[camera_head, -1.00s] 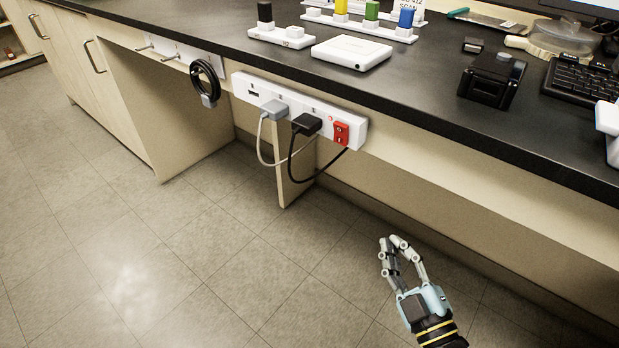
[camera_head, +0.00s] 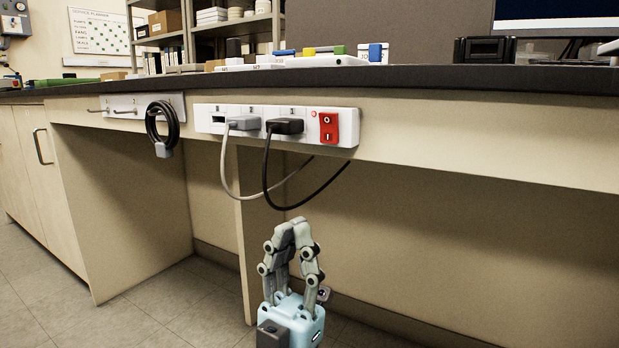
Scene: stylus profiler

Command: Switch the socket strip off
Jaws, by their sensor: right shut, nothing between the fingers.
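The white socket strip (camera_head: 345,118) is fixed to the front panel just under the worktop edge. Its red rocker switch (camera_head: 328,127) sits at its right end, marked O above and I below; I cannot tell which half is pressed in. A small red ring or lamp is left of the switch. A grey plug (camera_head: 243,123) and a black plug (camera_head: 286,126) are in the strip. My right gripper (camera_head: 293,224) points up, fingertips together and empty. In the picture it is below the strip, a little left of the switch and apart from it. My left gripper is out of view.
The dark worktop edge (camera_head: 450,76) overhangs the strip. A grey cable (camera_head: 231,180) and a black cable (camera_head: 266,180) loop down below the plugs, above my right gripper. A coiled black cable (camera_head: 172,124) hangs on the left. The space right of the gripper looks clear.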

